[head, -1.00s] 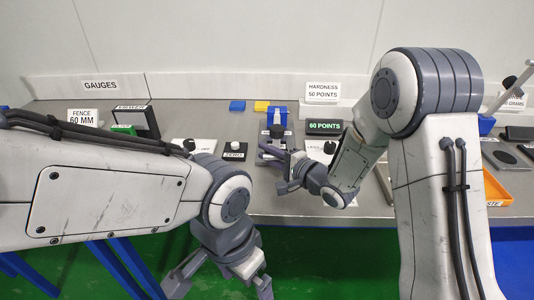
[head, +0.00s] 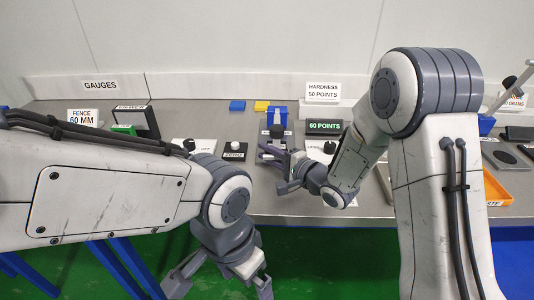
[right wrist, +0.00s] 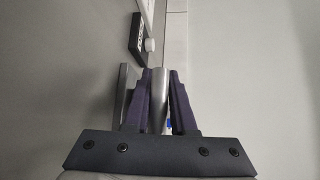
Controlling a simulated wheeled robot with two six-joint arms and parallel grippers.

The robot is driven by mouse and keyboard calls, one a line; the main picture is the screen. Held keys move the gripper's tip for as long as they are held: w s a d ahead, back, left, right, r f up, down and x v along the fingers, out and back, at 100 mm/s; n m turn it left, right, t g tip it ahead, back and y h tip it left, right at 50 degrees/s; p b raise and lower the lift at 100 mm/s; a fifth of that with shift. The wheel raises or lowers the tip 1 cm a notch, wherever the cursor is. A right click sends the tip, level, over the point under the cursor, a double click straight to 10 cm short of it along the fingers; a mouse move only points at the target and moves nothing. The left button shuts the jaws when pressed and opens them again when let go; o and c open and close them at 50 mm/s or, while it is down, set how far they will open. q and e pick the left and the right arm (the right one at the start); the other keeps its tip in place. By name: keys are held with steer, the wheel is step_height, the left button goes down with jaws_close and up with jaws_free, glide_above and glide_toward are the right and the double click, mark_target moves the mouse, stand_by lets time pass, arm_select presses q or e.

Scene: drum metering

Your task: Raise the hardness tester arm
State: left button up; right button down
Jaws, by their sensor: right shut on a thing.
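The hardness tester (head: 278,116) is a blue unit with a dark knob at the back middle of the bench, beside a display (head: 324,127) reading "60 POINTS". My right gripper (head: 270,156) is in front of the tester, low over the bench. In the right wrist view its dark fingers (right wrist: 158,100) are closed around a smooth grey bar (right wrist: 157,88), which looks like the tester arm. The bar's far end and its joint to the tester are hidden. My left gripper (head: 219,287) hangs in front of the bench edge, its fingers spread and empty.
A "ZERO" block (head: 234,151) and white units with knobs stand left of the tester. A "HARDNESS 50 POINTS" sign (head: 323,91) stands behind. An orange tray (head: 497,190) lies at right. The front of the grey bench (head: 300,212) is clear.

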steer(key=shift+s+f, duration=0.1)
steer(key=shift+f, duration=0.15)
